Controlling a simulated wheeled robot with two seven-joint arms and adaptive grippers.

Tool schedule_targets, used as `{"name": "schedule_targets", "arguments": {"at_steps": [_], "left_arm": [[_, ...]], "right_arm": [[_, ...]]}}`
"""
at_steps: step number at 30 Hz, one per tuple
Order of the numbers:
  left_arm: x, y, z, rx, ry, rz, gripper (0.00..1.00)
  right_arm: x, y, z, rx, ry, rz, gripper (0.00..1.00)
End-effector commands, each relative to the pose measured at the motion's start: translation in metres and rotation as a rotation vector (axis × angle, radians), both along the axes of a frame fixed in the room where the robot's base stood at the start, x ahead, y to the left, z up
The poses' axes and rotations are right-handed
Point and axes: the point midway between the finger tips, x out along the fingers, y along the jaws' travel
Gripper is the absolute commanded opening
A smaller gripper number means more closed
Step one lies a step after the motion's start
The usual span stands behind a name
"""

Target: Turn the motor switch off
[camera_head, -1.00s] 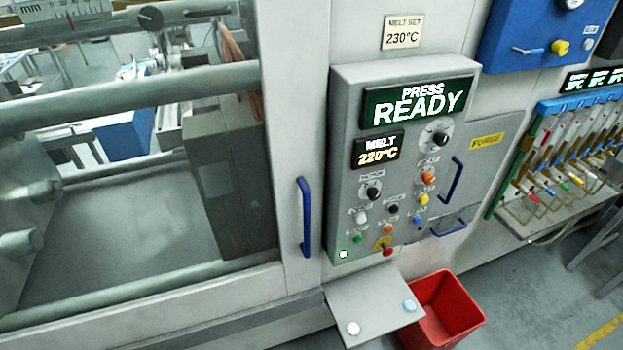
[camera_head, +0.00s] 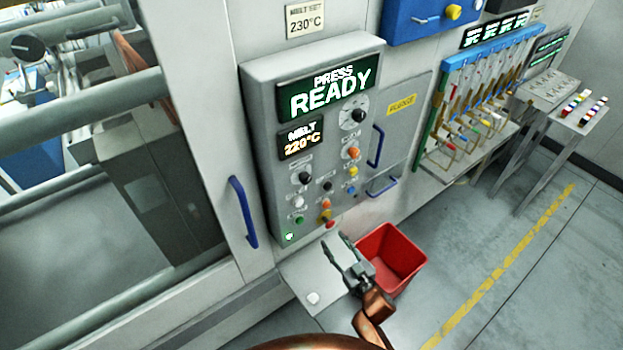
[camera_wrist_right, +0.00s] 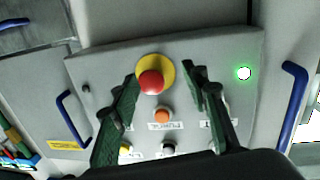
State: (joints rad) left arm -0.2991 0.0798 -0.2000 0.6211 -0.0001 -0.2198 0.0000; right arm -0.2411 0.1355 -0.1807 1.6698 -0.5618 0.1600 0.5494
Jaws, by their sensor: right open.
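The motor switch (camera_head: 305,178) is a round black knob with a light pointer on the grey press control panel (camera_head: 262,130), below the melt display. Its exact pointer angle is too small to tell. My right gripper (camera_head: 338,242) is open and empty, in front of the panel's lower edge, below and right of the switch. In the right wrist view, its two dark fingers (camera_wrist_right: 162,76) stand apart on either side of the red emergency stop (camera_wrist_right: 151,80) with its yellow collar. I cannot make out the motor switch in that view. My left gripper is not in view.
The panel carries several other buttons and a selector dial (camera_head: 353,116). A green lamp (camera_head: 289,237) glows at its lower left. A blue door handle (camera_head: 243,212) is to the left, a small shelf (camera_head: 290,277) below, and a red bin (camera_head: 405,262) on the floor.

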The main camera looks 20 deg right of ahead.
Motion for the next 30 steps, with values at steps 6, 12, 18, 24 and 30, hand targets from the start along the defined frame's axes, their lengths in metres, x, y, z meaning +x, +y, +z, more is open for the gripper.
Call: {"name": "schedule_targets", "arguments": {"at_steps": [6, 12, 18, 24, 30], "left_arm": [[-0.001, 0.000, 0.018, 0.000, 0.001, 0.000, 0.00], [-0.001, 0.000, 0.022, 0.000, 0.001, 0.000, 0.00], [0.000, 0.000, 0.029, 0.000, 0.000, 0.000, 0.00], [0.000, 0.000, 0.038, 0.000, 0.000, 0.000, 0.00], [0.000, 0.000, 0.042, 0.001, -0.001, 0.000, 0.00]], "right_arm": [[-0.014, 0.035, 0.195, 0.022, -0.314, 0.108, 0.42], [-0.031, 0.050, 0.260, 0.026, -0.426, 0.155, 0.42], [-0.015, 0.059, 0.276, 0.027, -0.437, 0.159, 0.42], [0.012, 0.070, 0.287, 0.026, -0.436, 0.159, 0.42], [0.030, 0.077, 0.293, 0.027, -0.433, 0.158, 0.42]]}}
